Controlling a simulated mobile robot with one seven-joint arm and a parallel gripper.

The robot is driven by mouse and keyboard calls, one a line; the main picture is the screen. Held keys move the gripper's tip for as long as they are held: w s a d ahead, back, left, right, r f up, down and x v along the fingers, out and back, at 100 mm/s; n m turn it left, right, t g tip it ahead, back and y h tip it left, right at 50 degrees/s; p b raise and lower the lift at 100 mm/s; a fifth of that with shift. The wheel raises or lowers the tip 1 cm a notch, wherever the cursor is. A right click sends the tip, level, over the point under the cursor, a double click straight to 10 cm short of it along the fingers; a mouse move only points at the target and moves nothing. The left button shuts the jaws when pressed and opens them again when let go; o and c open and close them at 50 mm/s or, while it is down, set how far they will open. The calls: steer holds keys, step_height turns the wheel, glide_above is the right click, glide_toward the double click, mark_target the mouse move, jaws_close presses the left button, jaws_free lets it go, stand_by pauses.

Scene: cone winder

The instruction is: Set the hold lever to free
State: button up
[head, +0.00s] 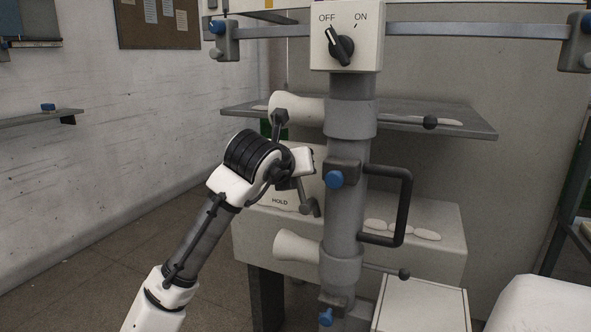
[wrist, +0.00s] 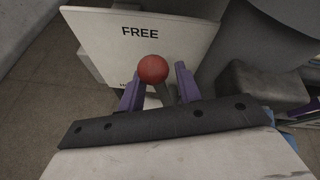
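The hold lever, with a red ball knob (wrist: 152,69) on a grey stem, stands in front of a white panel (wrist: 205,40) in the wrist view. The panel reads FREE at the top of that view; a label at its lower edge is mostly hidden. My gripper (wrist: 158,77) has its two purple fingers apart, one on each side of the lever, with the knob and stem between them. I see no clear grip on the stem. In the head view, the HOLD label (head: 280,201) shows below my wrist; the red knob is hidden there.
A grey column (head: 347,215) with a black handle (head: 408,205) stands just right of my gripper. An OFF/ON switch (head: 341,46) sits on top. A grey shelf (head: 465,122) and pale cones (head: 297,108) are close by. Free floor lies to the left.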

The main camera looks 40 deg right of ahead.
steer(key=b+v, duration=0.2)
steer(key=v, duration=1.1)
steer(key=shift+a+r, duration=0.2)
steer(key=shift+a, duration=0.15)
steer(key=shift+s, duration=0.15)
